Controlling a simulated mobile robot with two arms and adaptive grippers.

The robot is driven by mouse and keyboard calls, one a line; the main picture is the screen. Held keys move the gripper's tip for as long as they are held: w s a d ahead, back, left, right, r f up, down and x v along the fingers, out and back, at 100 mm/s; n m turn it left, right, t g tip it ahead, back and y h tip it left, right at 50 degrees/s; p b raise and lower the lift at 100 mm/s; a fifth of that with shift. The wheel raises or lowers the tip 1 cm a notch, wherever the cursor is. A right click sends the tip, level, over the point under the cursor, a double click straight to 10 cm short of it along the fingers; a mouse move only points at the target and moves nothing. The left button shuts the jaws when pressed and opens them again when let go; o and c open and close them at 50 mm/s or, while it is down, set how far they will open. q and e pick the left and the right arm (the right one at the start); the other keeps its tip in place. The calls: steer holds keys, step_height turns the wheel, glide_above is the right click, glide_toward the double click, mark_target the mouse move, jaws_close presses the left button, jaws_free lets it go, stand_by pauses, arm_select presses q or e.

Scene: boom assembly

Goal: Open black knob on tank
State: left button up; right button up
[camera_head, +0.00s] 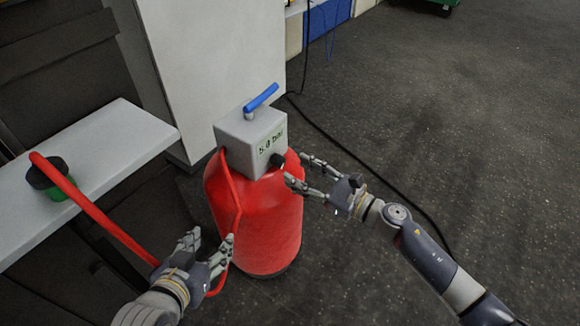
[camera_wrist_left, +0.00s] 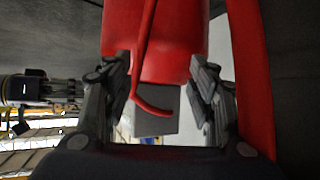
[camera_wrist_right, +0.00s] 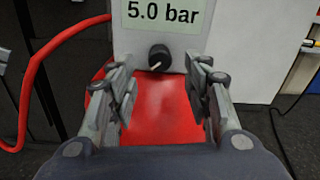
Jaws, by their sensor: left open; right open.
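A red tank (camera_head: 262,225) stands on the floor with a grey box (camera_head: 245,140) on top. The box has a label reading 5.0 bar (camera_wrist_right: 164,14) and a blue lever (camera_head: 261,98) on top. The black knob (camera_wrist_right: 159,57) sits low on the box's labelled face; it also shows in the head view (camera_head: 277,160). My right gripper (camera_head: 296,171) is open, its fingers pointing at the knob and apart from it; the knob lies between and beyond the fingertips in the right wrist view. My left gripper (camera_head: 212,247) is open beside the tank's lower left, near the red hose (camera_head: 95,212).
A white shelf (camera_head: 100,160) at the left holds a black and green piece (camera_head: 50,178) at the hose's end. A white cabinet (camera_head: 215,60) stands behind the tank. A black cable (camera_head: 350,145) runs across the dark floor, which is open to the right.

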mark_target(283, 163)
arm_select(q)
steer(key=shift+w+d+r+t, duration=0.15)
steer(key=shift+w+r+t, duration=0.2)
steer(key=shift+r, duration=0.1)
arm_select(e)
steer(key=shift+x, duration=1.95)
jaws_close()
arm_select(q)
steer(key=shift+s+f, duration=0.1)
